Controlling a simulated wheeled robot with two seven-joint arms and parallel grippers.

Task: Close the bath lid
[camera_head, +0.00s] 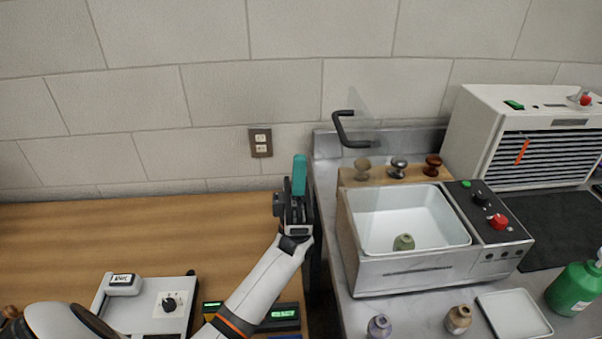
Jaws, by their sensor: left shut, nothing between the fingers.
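The bath (362,276) is a metal box with a white basin, on the grey metal bench right of centre. Its see-through lid (372,112) stands raised at the back, so the basin is open. The lid's dark handle (345,131) sticks out at the lid's upper left. My left gripper (299,172) has teal fingertips that are shut and empty. It is left of the bath, lower than the handle in the picture and apart from it. My right gripper is not in view.
Several knobbed pieces sit on a wooden rack (350,176) behind the bath. A white slatted machine (480,115) stands at the right. Small bottles, a white tray (515,314) and a green bottle (574,290) are in front. A wooden table (130,235) lies left.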

